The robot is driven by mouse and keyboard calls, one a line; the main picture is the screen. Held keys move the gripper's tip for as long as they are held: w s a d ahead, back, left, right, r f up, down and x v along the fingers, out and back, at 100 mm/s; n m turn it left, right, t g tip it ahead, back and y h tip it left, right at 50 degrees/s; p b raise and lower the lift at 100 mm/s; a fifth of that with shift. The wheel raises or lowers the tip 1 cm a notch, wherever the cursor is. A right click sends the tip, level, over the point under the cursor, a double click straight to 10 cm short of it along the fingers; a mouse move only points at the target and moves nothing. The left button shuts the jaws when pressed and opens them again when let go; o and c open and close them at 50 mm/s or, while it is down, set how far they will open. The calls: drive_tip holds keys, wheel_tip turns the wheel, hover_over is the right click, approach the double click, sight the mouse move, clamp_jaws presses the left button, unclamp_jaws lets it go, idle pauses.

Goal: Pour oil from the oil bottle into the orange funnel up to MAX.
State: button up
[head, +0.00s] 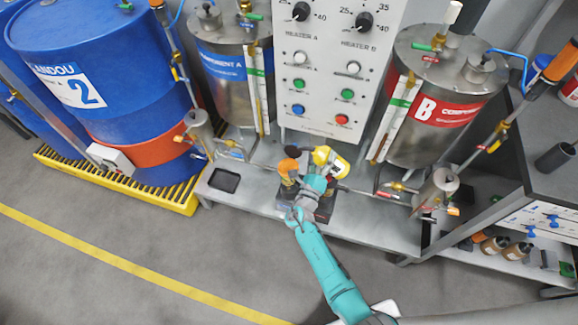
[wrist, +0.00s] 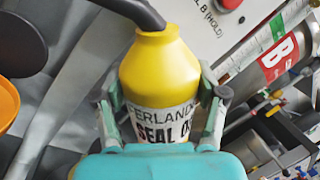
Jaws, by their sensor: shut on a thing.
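The oil bottle (head: 326,155) is yellow with a white label and stands out above the metal bench in the head view. In the wrist view the bottle (wrist: 157,66) shows its label, partly reading "SEAL O", and a black curved spout (wrist: 135,9) at its neck. My gripper (head: 317,176) is shut around the bottle's labelled body; its two fingers show on either side in the wrist view. The bottle looks tilted to the left. The orange funnel (head: 288,166) is just left of the bottle; its edge (wrist: 7,103) shows at the wrist view's left. The spout tip, oil level and MAX mark cannot be made out.
A control panel (head: 333,85) stands behind the bench (head: 248,195). Steel tanks A (head: 222,85) and B (head: 425,135) flank it, with pipes and valves. A small black tray (head: 224,180) lies at the bench's left. A blue drum (head: 110,75) stands further left.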

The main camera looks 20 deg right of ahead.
drive_tip(key=shift+f+n, duration=0.5)
drive_tip(key=shift+n, duration=0.2)
drive_tip(key=shift+n+t+y, duration=0.3)
drive_tip(key=shift+n+t, duration=0.2)
drive_tip(key=shift+n, duration=0.5)
drive_tip(key=shift+f+n, duration=0.35)
drive_tip(key=shift+n, duration=0.15)
drive_tip(key=m, duration=0.2)
drive_tip(key=r+m, duration=0.1)
drive_tip(key=shift+r+m+g, duration=0.2)
drive_tip(key=shift+m+g, duration=0.2)
drive_tip(key=shift+r+m+g+h, duration=0.4)
drive_tip(key=shift+r+m+g, duration=0.1)
drive_tip(key=shift+r+m, duration=1.1)
drive_tip(key=m, duration=0.1)
drive_tip(key=d+m, duration=0.1)
drive_tip(key=s+m+g, duration=0.1)
drive_tip(key=m, duration=0.1)
drive_tip(key=shift+d, duration=0.3)
drive_tip(key=shift+s+d+f+m+g+y, duration=0.1)
drive_tip(key=shift+d+m+g, duration=0.1)
drive_tip(key=shift+m, duration=0.45)
drive_tip(key=shift+s+d+f+m+g+y, duration=0.1)
drive_tip(key=shift+m+g, duration=0.1)
drive_tip(key=shift+m, duration=0.5)
drive_tip(key=shift+s+d+f+m+g+y, duration=0.1)
drive_tip(key=shift+m+g, duration=0.1)
drive_tip(key=shift+m, duration=0.45)
